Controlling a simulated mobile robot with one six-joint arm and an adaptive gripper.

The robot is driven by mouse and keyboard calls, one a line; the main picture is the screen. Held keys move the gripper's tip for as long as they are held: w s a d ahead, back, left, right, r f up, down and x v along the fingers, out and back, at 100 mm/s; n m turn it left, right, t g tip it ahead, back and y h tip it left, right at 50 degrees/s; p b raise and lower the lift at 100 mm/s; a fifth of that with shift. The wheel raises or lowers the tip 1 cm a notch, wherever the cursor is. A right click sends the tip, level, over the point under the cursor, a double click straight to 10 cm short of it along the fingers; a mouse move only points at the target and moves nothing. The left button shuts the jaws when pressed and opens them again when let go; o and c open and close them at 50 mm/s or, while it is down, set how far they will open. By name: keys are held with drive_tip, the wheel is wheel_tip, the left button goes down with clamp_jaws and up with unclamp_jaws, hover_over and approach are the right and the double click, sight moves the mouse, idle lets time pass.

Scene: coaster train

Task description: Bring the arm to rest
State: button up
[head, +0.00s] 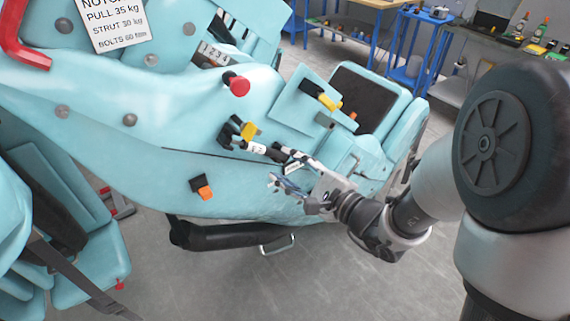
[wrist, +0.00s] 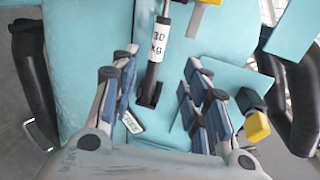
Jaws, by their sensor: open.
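My arm (head: 425,195) reaches in from the right in the head view. My gripper (head: 284,172) is at its end, in front of the side of the light-blue coaster car (head: 150,110). In the wrist view my gripper (wrist: 160,85) has its two blue-padded fingers spread wide apart, with nothing clasped between them. A strut (wrist: 155,50) with a white "30 kg" label shows beyond the gap between the fingers. In the head view the strut (head: 258,148) lies just left of the gripper. I cannot tell how close the fingers are to the car.
Yellow-and-black (head: 245,130), red (head: 237,85) and orange (head: 204,190) fittings stick out from the car's side. A black bar with a metal handle (head: 277,245) is below. Blue-framed workbenches (head: 410,60) stand behind. The grey floor (head: 320,285) in front looks clear.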

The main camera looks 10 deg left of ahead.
idle(0.3)
drive_tip(key=s+a+r+n+g, duration=0.1)
drive_tip(key=s+r+n+g, duration=0.25)
drive_tip(key=s, duration=0.25)
drive_tip(key=s+a+r+n+g, duration=0.1)
drive_tip(key=s+r+n+g, duration=0.1)
drive_tip(key=s+n+g, duration=0.3)
drive_tip(key=s+d+f+n+h, duration=0.2)
drive_tip(key=s+d+n+h, duration=0.3)
drive_tip(key=s, duration=0.5)
drive_tip(key=s+d+n+t+h, duration=0.1)
drive_tip(key=d+t+h, duration=0.3)
drive_tip(key=d, duration=1.7)
drive_tip(key=n+h, duration=0.1)
drive_tip(key=h, duration=0.3)
drive_tip(key=shift+s+d+r+h, duration=0.15)
drive_tip(key=shift+s+r+h, duration=0.15)
drive_tip(key=shift+s+h, duration=0.1)
